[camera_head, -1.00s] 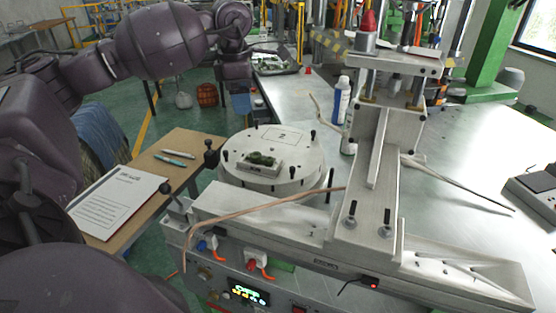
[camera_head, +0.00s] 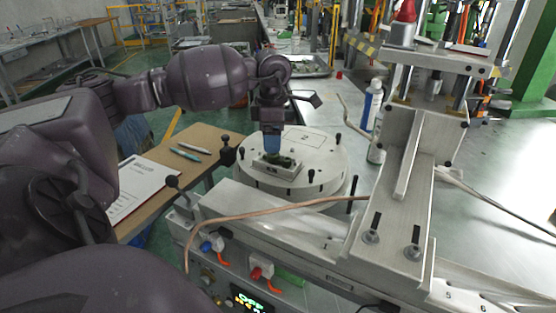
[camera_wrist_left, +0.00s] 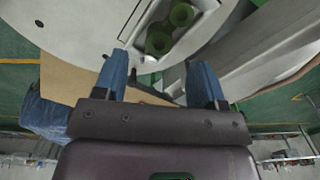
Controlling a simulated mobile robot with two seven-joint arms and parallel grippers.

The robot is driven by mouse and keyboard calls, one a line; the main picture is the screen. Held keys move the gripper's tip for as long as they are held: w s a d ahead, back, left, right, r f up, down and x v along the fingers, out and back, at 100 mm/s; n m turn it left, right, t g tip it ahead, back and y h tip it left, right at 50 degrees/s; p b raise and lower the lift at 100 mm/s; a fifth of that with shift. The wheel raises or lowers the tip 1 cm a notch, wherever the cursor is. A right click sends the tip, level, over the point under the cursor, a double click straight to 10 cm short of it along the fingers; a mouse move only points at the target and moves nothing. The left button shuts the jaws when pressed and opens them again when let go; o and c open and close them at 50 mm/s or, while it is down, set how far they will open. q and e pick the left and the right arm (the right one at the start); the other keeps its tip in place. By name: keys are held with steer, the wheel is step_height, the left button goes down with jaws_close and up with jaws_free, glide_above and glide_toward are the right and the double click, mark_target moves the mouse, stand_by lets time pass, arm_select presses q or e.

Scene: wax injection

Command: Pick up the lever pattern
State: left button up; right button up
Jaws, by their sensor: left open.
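The green lever pattern (camera_wrist_left: 168,32) lies in a pale block-shaped mould (camera_head: 265,169) on the round white turntable (camera_head: 318,176). It also shows in the head view (camera_head: 283,161), partly behind my gripper. My left gripper (camera_head: 273,152) points down over the block, close above the pattern. In the left wrist view its two blue fingers (camera_wrist_left: 162,72) are apart and empty. The pattern lies ahead of the fingertips there, towards the top of the picture, not between them. My right gripper is not in view.
The wax injection machine (camera_head: 400,200) stands right of the turntable, with a copper-coloured hose across its front. Black-knobbed posts (camera_head: 227,146) rise by the turntable. A brown side table (camera_head: 205,140) holds pens and a paper. Bottles (camera_head: 370,105) stand behind.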

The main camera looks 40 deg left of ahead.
mark_target(275, 159)
arm_select(q)
step_height(275, 159, down, 4)
steer(key=shift+w+d+f, duration=0.1)
steer(key=shift+w, duration=0.05)
steer(key=shift+f, duration=0.4)
steer(key=shift+c, duration=0.4)
